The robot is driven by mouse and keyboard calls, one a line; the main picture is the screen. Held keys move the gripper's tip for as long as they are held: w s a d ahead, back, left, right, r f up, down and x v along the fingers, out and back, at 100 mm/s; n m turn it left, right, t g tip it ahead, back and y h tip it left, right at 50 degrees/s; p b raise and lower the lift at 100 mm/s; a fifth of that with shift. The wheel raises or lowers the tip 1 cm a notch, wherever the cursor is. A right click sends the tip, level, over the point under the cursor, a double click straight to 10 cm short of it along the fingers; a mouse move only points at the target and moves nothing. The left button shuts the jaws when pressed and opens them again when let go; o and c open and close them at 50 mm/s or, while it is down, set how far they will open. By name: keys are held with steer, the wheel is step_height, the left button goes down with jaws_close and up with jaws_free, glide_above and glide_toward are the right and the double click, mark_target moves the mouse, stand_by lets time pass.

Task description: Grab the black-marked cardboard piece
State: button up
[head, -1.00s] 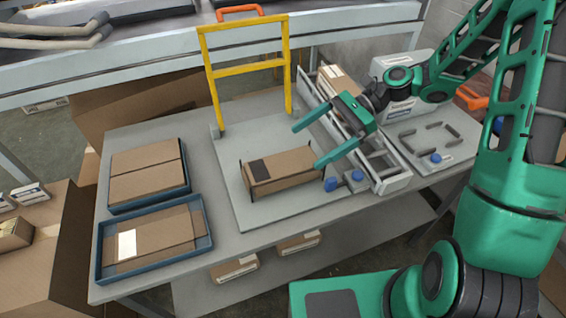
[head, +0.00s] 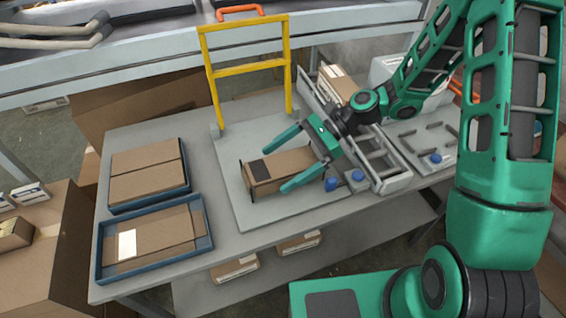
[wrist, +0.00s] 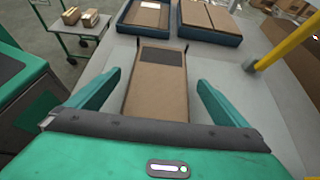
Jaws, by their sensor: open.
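The black-marked cardboard piece (head: 274,172) lies on the light grey plate (head: 240,205) in the middle of the table. Its dark patch is at its left end in the head view. My gripper (head: 278,162) is open, with one green finger on the far side of the piece and one on the near side. In the wrist view the cardboard piece (wrist: 158,85) runs between the two spread fingers (wrist: 160,92), with its dark patch toward the far end. The fingers look apart from its sides. How high they are above the plate is hard to tell.
Two blue trays with cardboard, a back one (head: 188,186) and a front one (head: 102,272), stand at the left. A yellow frame (head: 205,75) rises behind the plate. A grey rail fixture (head: 392,184) and blue knobs (head: 357,175) are at the right.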

steer(key=c, duration=1.3)
steer(key=shift+r, duration=0.1)
steer(key=shift+c, duration=0.2)
